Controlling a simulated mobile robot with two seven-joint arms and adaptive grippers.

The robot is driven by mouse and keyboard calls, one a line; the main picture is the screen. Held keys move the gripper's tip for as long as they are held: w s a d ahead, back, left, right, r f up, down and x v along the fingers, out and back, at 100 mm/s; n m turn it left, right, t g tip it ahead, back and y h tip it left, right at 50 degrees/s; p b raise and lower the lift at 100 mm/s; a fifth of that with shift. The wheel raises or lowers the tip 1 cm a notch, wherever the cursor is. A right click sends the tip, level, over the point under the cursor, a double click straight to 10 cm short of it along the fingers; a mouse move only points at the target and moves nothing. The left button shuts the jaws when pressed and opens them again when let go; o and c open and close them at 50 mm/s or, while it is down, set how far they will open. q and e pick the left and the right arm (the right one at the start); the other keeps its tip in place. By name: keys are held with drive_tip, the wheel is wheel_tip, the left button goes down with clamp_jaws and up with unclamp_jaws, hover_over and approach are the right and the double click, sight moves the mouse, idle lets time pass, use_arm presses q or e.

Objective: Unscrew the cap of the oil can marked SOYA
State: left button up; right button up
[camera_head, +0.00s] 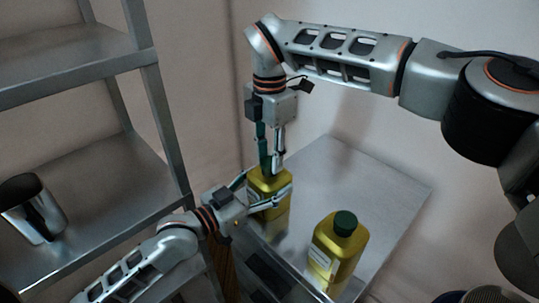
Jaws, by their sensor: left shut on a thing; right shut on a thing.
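A yellow oil can (268,208) stands upright on the steel worktop (375,180) near its back left corner. My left gripper (268,188) reaches in from the left and is shut around the sides of this can. My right gripper (270,162) points straight down over the same can and is shut at its top, on the cap, which its fingers mostly hide. A second yellow oil can (335,252) with a dark green cap (345,222) stands apart to the right, nearer the front. Its pale label and the first can's lettering are too small to read.
A steel shelf rack (85,190) stands at the left, with a shiny metal cup (33,210) on its lower shelf. The worktop behind and right of the second can is clear. A wall closes off the back.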

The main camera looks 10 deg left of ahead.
drive_tip(key=o, duration=1.2)
drive_tip(key=shift+r, duration=0.1)
